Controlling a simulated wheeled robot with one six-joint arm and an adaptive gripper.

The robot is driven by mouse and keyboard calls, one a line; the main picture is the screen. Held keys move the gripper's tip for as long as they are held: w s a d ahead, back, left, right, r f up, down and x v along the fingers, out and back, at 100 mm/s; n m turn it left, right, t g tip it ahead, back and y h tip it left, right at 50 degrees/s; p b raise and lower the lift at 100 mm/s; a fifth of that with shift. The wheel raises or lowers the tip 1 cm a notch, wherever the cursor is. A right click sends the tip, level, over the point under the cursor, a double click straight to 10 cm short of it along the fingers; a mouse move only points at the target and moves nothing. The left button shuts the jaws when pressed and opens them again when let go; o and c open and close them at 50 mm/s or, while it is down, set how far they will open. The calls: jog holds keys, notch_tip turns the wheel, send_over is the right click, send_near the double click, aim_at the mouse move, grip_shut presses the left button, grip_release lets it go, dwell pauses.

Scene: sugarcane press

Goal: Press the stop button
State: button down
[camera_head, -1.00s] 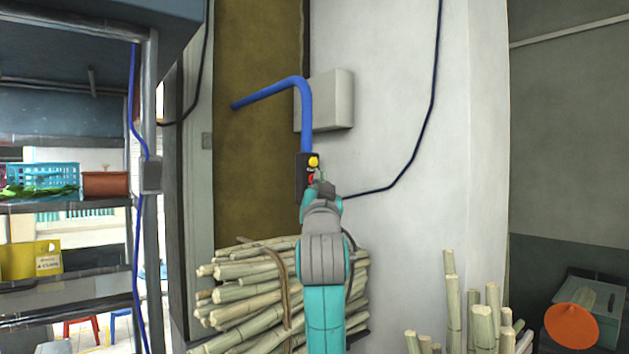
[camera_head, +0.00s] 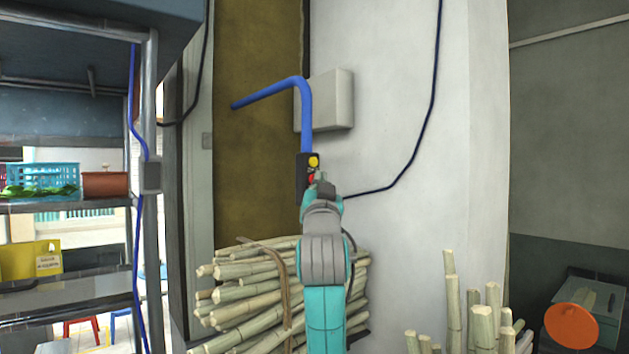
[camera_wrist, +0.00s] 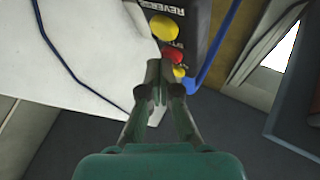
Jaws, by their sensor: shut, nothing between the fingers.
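The black control box (camera_head: 301,188) hangs at the lower end of a blue pipe. In the wrist view the control box (camera_wrist: 199,28) shows a yellow button (camera_wrist: 163,28) near the lettering "REVERSE". A red button (camera_wrist: 173,57) with partly hidden lettering sits beside it, and a second yellow button (camera_wrist: 179,72) lies beyond, partly covered by my fingers. My gripper (camera_wrist: 160,72) is shut and empty, its tips at the edge of the red button; I cannot tell whether they touch. In the head view my gripper (camera_head: 320,176) overlaps the box's lower right side, with the yellow button (camera_head: 314,161) above it.
More upright canes (camera_head: 483,325) are at the lower right. A grey wall box (camera_head: 332,100) and a hanging dark cable (camera_head: 432,100) are on the white wall. Shelves (camera_head: 70,205) stand at the left.

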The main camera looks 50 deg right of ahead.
jog(key=shift+s+a, duration=0.15)
jog(key=shift+s, duration=0.4)
jog(key=shift+s, duration=0.1)
jog(key=s, duration=0.2)
jog(key=s+a, duration=0.1)
jog(key=s, duration=0.1)
jog(key=shift+s+a, duration=0.15)
jog(key=shift+s, duration=0.15)
dwell(0.8)
